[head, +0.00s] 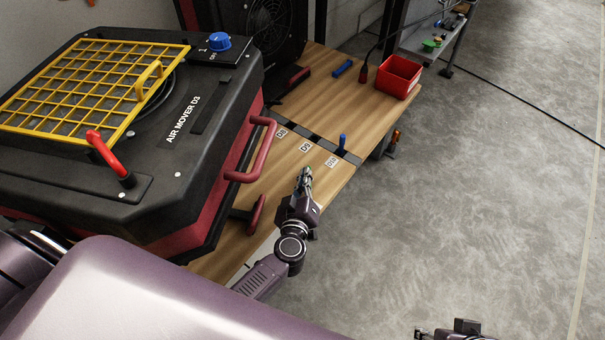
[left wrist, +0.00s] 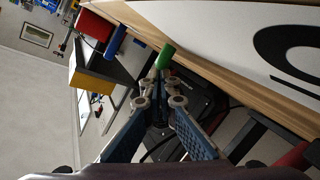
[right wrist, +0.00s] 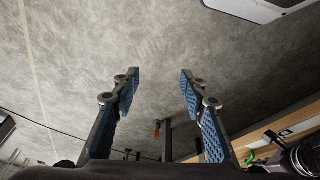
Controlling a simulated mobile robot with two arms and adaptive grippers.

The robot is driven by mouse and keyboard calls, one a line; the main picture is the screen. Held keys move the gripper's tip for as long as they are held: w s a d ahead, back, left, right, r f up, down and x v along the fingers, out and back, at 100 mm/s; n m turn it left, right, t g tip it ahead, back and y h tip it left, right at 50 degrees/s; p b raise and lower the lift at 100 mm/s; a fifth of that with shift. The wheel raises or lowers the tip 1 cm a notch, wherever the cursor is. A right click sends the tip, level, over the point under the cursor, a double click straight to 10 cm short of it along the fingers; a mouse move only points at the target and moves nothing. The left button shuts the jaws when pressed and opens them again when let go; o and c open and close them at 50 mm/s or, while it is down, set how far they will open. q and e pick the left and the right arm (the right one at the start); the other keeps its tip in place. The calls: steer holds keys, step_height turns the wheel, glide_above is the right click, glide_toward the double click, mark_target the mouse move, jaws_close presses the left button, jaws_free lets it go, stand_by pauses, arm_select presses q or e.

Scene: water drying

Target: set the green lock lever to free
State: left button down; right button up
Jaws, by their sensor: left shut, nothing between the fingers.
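The green lever (left wrist: 165,56) shows in the left wrist view as a short green grip, just past my left gripper's fingertips, at the wooden table edge. I cannot tell whether the fingers touch it. My left gripper (left wrist: 161,84) is shut and empty; in the head view my left gripper (head: 304,176) is at the front edge of the table. The lever is hidden or too small to make out there. My right gripper (right wrist: 155,75) is open and empty over bare floor, with a little green (right wrist: 249,157) at the lower right of its view.
The air mover (head: 190,120) with a yellow grille (head: 85,88) and a red lever (head: 104,153) fills the table's left. A blue peg (head: 342,142) stands near labels on the table (head: 325,95). A red bin (head: 398,77) is behind.

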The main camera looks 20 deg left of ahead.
arm_select(q)
steer(key=h+p, duration=0.1)
steer(key=m+h+p, duration=0.1)
steer(key=p, duration=0.1)
steer(key=shift+w+d, duration=0.3)
steer(key=shift+d, duration=0.05)
steer(key=shift+w+d, duration=0.1)
steer(key=shift+d, duration=0.15)
arm_select(e)
step_height(320, 180, down, 14)
steer(key=shift+w+a+g, duration=0.2)
steer(key=shift+g, duration=0.2)
steer(key=shift+d, duration=0.1)
stand_by(0.5)
